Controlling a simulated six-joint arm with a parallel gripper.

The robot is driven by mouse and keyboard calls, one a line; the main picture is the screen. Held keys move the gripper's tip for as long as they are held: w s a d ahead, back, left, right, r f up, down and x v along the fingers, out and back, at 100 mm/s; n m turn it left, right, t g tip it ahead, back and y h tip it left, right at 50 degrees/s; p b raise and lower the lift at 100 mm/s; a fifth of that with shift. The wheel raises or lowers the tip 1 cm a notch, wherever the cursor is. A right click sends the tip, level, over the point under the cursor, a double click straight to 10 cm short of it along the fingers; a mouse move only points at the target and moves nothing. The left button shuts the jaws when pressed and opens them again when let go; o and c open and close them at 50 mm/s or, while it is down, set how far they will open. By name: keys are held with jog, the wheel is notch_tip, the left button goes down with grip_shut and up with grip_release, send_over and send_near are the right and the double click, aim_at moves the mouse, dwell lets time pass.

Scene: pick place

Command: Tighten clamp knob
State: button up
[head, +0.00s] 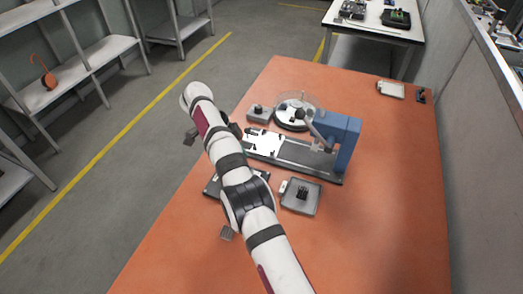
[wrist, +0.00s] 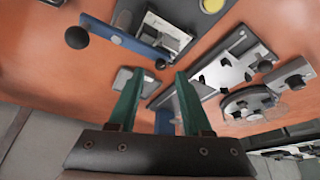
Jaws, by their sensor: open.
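My gripper (wrist: 155,80) shows in the wrist view as two green fingers, open with nothing between them. In the head view my arm crosses the table and the fingers cannot be made out. A long grey fixture (head: 325,168) with a white plate (head: 262,143) and small dark clamp parts lies mid-table; the plate also shows in the wrist view (wrist: 225,72). A black ball knob (head: 299,113) tops a lever beside the fixture's blue post (head: 347,143). Another black ball knob (wrist: 76,37) is on a blue bar (wrist: 120,38). I cannot tell which is the clamp knob.
A round turntable (head: 292,118) with a clear guard stands behind the fixture. A grey tray (head: 315,205) holding a dark part sits in front of it. A pale tray (head: 391,90) lies at the far right. The orange table's (head: 385,235) right front area is clear.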

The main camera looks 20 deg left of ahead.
jog(key=r, duration=0.3)
jog(key=shift+w+d+r, duration=0.15)
jog(key=shift+d, duration=0.2)
jog(key=w+d+r, duration=0.1)
jog(key=d+r, duration=0.5)
jog(key=d, duration=0.5)
jog(key=shift+r, duration=0.15)
jog(key=shift+w+a, duration=0.1)
jog(key=s+a+r+n+t+y, duration=0.25)
jog(key=s+a+n+y, duration=0.4)
jog(key=n, duration=1.15)
jog(key=shift+g, duration=0.25)
jog(key=x, duration=1.5)
jog(key=shift+s+a, duration=0.2)
jog(key=shift+s, duration=0.05)
jog(key=shift+c, duration=0.2)
